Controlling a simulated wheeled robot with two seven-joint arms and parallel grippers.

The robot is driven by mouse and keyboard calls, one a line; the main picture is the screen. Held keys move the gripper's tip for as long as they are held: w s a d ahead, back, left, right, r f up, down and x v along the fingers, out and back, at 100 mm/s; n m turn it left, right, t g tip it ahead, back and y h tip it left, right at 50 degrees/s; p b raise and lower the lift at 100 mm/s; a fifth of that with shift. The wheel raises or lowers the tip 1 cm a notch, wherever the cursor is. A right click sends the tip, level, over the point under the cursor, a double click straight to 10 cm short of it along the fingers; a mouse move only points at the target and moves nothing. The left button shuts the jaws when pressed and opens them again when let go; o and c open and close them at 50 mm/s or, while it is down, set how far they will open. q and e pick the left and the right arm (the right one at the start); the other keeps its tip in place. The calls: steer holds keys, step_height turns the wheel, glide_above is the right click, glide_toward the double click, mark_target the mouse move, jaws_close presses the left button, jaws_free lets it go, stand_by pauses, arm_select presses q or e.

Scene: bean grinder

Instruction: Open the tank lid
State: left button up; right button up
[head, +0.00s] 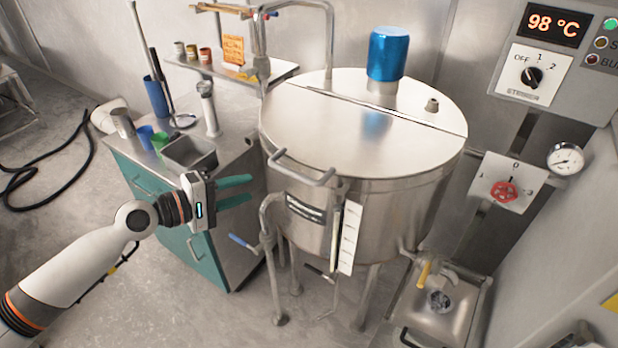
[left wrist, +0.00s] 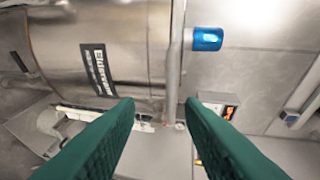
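The steel tank (head: 376,205) stands in the middle of the head view. Its round lid (head: 340,135) lies flat and shut, with a seam across it in front of the blue motor cap (head: 388,55). A bar handle (head: 303,168) sits at the lid's front left edge. My left gripper (head: 250,189) is left of the tank and apart from the handle. In the left wrist view its green fingers (left wrist: 160,103) are spread with nothing between them. The tank's side and dark label (left wrist: 97,75) show beyond. My right gripper is not in view.
A teal cabinet (head: 170,222) with cups and a metal bin (head: 188,155) stands left of the tank, close to my left gripper. A pipe (head: 268,215) and blue-handled valve (head: 243,243) stand at the tank's front left. A control box (head: 545,60) reads 98 °C.

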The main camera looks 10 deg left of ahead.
mark_target(290, 174)
arm_select(q)
steer(key=shift+h, duration=0.5)
steer(key=p+x, duration=0.1)
steer(key=x, duration=0.2)
steer(key=r+p+x, duration=0.1)
steer(key=x, duration=0.3)
steer(key=d+p+x, duration=0.1)
steer(key=p+x, duration=0.1)
steer(key=x, duration=0.1)
steer(key=shift+s+d+r, duration=0.1)
steer(key=shift+d+r, duration=0.1)
steer(key=shift+d, duration=0.1)
steer(key=shift+w+d+f, duration=0.25)
steer(key=shift+w+d, duration=0.25)
steer(key=shift+c, duration=0.5)
jaws_close()
